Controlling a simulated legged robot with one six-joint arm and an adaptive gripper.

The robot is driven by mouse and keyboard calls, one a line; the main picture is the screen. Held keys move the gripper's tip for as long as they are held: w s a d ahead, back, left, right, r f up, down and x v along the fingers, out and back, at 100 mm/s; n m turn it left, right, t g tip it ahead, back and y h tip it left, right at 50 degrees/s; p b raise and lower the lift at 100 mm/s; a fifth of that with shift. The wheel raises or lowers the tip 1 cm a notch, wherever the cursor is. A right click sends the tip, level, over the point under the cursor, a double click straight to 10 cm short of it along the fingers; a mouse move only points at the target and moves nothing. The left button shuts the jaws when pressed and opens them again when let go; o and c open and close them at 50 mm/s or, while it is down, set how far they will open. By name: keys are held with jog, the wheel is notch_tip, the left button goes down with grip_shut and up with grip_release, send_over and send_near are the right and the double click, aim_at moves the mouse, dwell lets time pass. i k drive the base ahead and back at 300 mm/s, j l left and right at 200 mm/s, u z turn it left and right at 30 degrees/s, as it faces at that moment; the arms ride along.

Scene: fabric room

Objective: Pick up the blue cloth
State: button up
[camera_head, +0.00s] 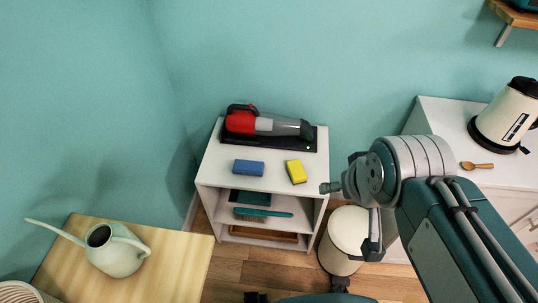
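A small blue rectangular item (249,168) lies flat on top of the white shelf unit (222,168), left of the yellow sponge. It is the only clearly blue piece on the top; whether it is a folded cloth or a sponge is hard to tell. My arm reaches in from the lower right. My gripper (372,248) seems to be the dark part pointing down by the white bin, right of the shelf unit and well apart from the blue item. Its fingers are mostly hidden behind my arm, so their opening does not show.
A yellow sponge (296,172) and a red handheld vacuum (262,123) share the shelf top. A teal brush (262,213) lies on a lower shelf. A white bin (347,230) stands beside the unit. A watering can (115,252) stands on a wooden table (180,255) at left.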

aim_at(241, 166)
jog(key=z, duration=1.75)
jog(key=l+u, duration=0.3)
jog(key=l, duration=0.3)
jog(key=u, duration=2.05)
jog(key=i+j+z, duration=0.1)
jog(key=i+j, duration=0.15)
jog(key=i, duration=0.2)
jog(key=i+j+z, duration=0.1)
jog(key=i+j, duration=0.25)
jog(key=i, duration=0.1)
